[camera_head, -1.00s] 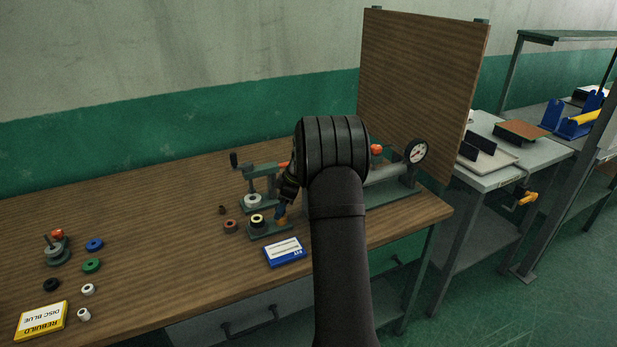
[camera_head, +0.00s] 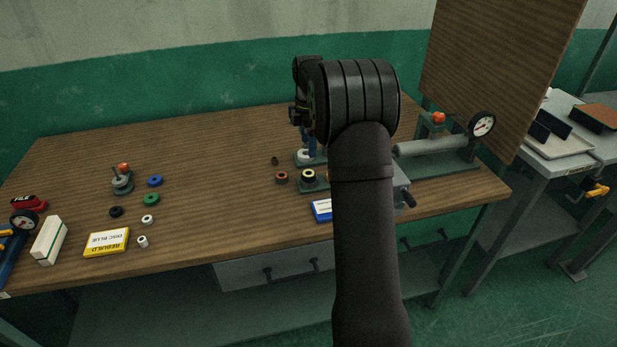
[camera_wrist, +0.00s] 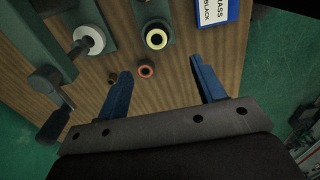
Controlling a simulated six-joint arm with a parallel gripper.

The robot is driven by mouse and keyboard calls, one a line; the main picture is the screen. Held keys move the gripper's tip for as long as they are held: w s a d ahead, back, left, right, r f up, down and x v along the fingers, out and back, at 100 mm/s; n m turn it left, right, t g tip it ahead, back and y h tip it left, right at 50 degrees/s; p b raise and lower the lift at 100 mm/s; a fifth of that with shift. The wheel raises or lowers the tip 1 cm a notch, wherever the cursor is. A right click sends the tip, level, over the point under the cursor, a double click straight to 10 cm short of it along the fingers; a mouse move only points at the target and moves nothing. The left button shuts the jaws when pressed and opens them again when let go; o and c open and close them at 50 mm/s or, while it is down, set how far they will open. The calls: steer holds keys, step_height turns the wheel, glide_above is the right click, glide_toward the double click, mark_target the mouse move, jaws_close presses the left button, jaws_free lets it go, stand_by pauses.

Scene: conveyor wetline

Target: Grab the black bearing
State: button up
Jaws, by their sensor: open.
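A black ring with a pale yellow centre (camera_head: 308,176) sits on a small green block on the bench. It also shows in the wrist view (camera_wrist: 157,38), beyond my fingertips. A plain black ring (camera_head: 116,211) lies far left on the bench, near a green ring (camera_head: 151,199) and a blue ring (camera_head: 155,181). My gripper (camera_wrist: 160,68) is open and empty, its blue fingers spread above the bench. A reddish-brown ring (camera_wrist: 146,71) appears between the fingertips, below them. In the head view my arm hides part of the fixtures.
A green press fixture (camera_wrist: 55,60) holding a white disc (camera_wrist: 89,39) stands beside the block. A blue-and-white card box (camera_wrist: 217,8) lies on the other side. A gauge fixture (camera_head: 482,124) and an upright wooden panel (camera_head: 500,70) stand right.

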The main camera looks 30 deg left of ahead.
glide_above(310, 173)
steer(key=f, duration=0.4)
steer(key=s+f, duration=0.1)
steer(key=f, duration=0.6)
steer(key=shift+w+f, duration=0.1)
steer(key=shift+w, duration=0.25)
steer(key=c, duration=1.2)
